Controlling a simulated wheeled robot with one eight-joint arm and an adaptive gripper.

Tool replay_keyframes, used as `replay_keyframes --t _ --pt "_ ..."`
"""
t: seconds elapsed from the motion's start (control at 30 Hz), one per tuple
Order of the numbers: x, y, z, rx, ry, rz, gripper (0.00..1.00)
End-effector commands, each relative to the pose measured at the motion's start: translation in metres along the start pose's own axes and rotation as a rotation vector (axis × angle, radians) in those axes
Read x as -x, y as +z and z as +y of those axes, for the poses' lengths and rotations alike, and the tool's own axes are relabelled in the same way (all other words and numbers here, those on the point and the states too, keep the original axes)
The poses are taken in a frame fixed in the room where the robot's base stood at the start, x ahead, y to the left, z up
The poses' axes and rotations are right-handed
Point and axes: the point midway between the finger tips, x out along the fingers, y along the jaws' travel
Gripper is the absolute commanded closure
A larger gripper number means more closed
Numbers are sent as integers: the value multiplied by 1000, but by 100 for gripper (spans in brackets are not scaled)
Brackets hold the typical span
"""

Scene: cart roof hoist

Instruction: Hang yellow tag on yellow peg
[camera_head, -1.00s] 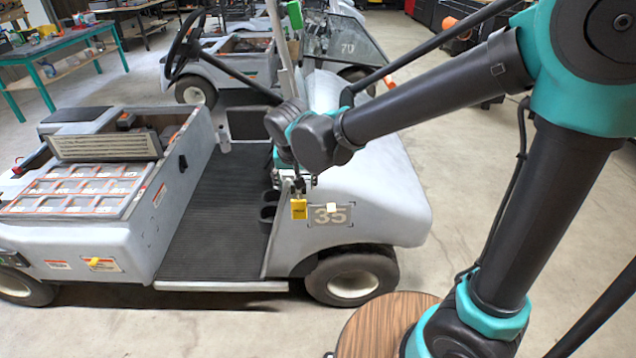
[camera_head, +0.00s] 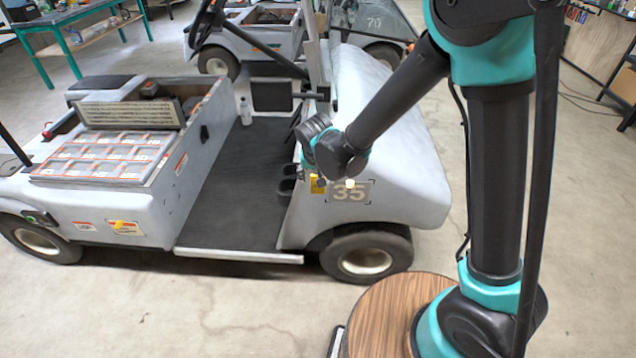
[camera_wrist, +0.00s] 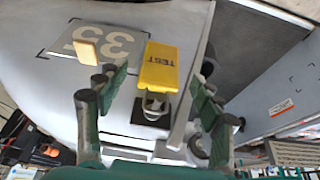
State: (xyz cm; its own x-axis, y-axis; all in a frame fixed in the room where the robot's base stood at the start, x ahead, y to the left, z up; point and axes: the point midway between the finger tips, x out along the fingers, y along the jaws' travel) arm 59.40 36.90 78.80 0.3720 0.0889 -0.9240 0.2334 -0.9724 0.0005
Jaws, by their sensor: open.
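The yellow tag (camera_head: 317,184), marked TEST, hangs at the cart's front panel beside the number 35. In the wrist view the tag (camera_wrist: 158,68) appears upside down, its metal loop at a dark block (camera_wrist: 138,119). My gripper (camera_wrist: 155,92) is open, with one finger on each side of the tag's loop end and gaps between. In the head view, my arm's end covers the space just above the tag. A small yellow piece, likely the yellow peg (camera_head: 122,226), sticks out of the cart's rear side panel, at left.
The cart (camera_head: 400,190) stands ahead, with a dark floor mat (camera_head: 235,190) between its front and rear bodies. A pale block (camera_wrist: 87,52) sits by the 35, close to one finger. A green table (camera_head: 70,20) and another cart are behind.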

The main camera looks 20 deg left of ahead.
Motion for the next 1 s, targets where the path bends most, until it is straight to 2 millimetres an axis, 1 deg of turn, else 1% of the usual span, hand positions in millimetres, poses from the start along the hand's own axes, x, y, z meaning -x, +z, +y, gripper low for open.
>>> replay_keyframes --t 0.03,0.1,0.3,0.43,0.7,0.73,0.77,1.0 --pt "-8 0 0 -1 0 0 33" --pt "-17 0 0 0 0 0 33" --pt "-35 0 0 0 0 0 33" --pt "-40 0 0 0 0 0 33" --pt "-40 0 0 0 0 0 33" --pt "-40 0 0 0 0 0 34" --pt "-40 0 0 0 0 0 38" --pt "-40 0 0 0 0 0 68"
